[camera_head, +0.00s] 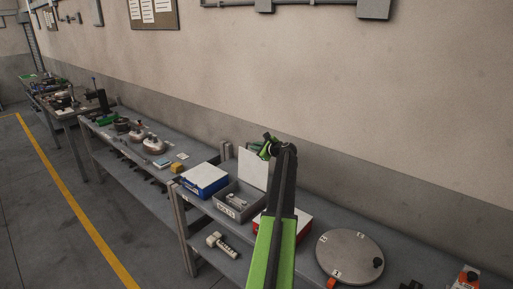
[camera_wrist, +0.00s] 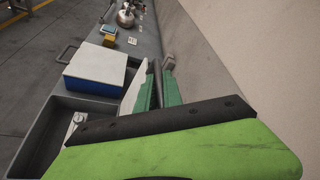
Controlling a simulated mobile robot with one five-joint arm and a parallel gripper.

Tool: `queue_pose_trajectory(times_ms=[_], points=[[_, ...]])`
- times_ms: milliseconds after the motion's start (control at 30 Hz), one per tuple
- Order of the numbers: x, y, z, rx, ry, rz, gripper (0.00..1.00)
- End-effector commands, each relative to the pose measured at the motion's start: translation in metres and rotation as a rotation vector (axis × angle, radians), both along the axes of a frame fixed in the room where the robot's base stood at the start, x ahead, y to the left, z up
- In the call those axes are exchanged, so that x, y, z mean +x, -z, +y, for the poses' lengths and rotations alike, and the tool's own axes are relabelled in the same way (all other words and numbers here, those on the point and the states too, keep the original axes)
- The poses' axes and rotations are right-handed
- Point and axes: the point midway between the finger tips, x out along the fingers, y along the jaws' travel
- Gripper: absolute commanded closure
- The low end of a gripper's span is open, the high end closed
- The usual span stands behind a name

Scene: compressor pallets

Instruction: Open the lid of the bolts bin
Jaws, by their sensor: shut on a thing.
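The open grey bin (camera_head: 232,212) stands on the near bench with a small label on its front, too small to read surely; I take it as the bolts bin. Metal parts (camera_head: 236,200) lie inside. Its white lid (camera_head: 253,168) stands up at the bin's back edge, about upright. My gripper (camera_head: 266,148) is at the lid's upper right edge, shut on the lid as far as I can see. In the wrist view, the green fingers (camera_wrist: 158,92) are beside the lid (camera_wrist: 134,90), seen nearly edge-on; the exact contact is hidden. The grey bin (camera_wrist: 40,128) shows below left.
A blue bin (camera_head: 205,190) with a closed white lid stands left of the grey bin. A red bin (camera_head: 302,228) is partly hidden behind my arm. A round metal plate (camera_head: 349,256) lies to the right. The wall (camera_head: 400,160) rises close behind the bench.

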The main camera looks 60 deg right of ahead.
Motion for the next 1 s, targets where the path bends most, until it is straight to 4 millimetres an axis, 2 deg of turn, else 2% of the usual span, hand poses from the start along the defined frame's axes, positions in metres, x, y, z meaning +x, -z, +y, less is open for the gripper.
queue_pose_trajectory(times_ms=[33,67,133,467,567,1000], points=[[-0.004,0.001,-0.001,-0.002,0.003,0.006,1.00],[-0.004,0.001,-0.002,-0.002,0.005,0.006,0.88],[-0.004,0.001,-0.002,-0.002,0.005,0.006,0.80],[-0.008,-0.002,0.002,-0.001,0.005,0.004,0.80],[-0.023,-0.008,0.009,-0.001,0.006,0.005,0.80],[-0.124,-0.046,0.061,-0.002,0.007,0.004,0.80]])
